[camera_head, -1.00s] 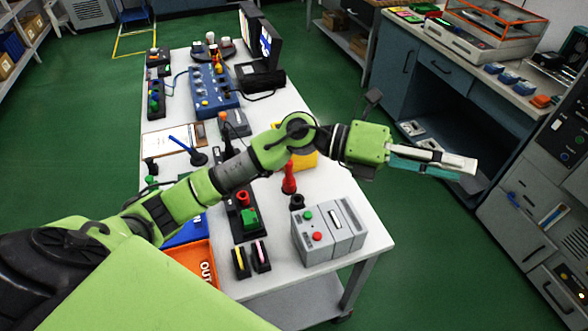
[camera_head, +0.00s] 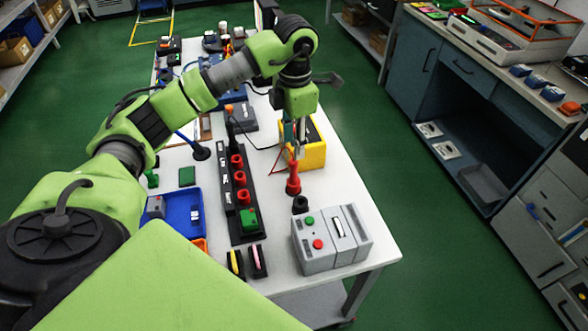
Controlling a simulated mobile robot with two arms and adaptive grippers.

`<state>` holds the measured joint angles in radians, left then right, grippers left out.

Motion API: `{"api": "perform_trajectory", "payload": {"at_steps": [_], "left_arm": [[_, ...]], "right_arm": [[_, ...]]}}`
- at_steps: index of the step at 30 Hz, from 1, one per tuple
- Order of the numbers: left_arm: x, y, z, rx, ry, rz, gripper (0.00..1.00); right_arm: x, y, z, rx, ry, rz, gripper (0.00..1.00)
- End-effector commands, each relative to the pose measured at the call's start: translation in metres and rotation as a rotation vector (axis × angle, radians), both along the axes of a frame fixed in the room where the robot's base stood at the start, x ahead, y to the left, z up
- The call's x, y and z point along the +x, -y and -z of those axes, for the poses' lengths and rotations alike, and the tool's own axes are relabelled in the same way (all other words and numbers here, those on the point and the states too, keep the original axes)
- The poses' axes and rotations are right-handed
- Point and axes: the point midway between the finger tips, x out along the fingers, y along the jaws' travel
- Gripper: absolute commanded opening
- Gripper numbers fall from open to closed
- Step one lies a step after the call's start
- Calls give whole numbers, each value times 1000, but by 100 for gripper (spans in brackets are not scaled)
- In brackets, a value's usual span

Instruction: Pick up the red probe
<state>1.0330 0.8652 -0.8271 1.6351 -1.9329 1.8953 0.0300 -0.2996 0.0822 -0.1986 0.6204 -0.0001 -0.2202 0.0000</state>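The red probe (camera_head: 293,182) stands upright on the white table, just behind the grey box, with its tip pointing up. My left gripper (camera_head: 299,150) points down, just above and slightly right of the probe's tip in the picture. Its fingers, one teal and one pale, show from the side, and I cannot tell how far apart they are. Nothing is seen held in them. A yellow meter (camera_head: 314,150) stands close behind the fingers, with a thin red lead beside it. My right gripper is not in view.
A grey box (camera_head: 318,255) with green and red buttons stands in front of the probe, a black ring (camera_head: 300,204) between them. A black strip with red sockets (camera_head: 229,212) lies to the left, and a blue tray (camera_head: 174,232) further left. The table's right edge is clear.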

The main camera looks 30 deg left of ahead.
Motion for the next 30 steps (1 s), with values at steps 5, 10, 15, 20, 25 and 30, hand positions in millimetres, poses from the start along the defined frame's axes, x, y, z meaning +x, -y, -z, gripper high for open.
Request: {"api": "perform_trajectory", "payload": {"at_steps": [5, 10, 15, 20, 25, 30], "left_arm": [[0, 0, 30, -1, -3, 0, 36], [0, 0, 42, -2, 0, 0, 36], [-3, 0, 59, -2, -4, 1, 36], [-2, 1, 83, -3, -2, 0, 36], [-2, 0, 94, -3, 1, 1, 36], [-2, 0, 95, -2, 2, 2, 36]], "right_arm": [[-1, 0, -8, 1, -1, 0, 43], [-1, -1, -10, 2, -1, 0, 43], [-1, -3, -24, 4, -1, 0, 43], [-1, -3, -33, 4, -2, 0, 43], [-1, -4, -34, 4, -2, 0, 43], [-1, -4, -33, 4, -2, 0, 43]]}}
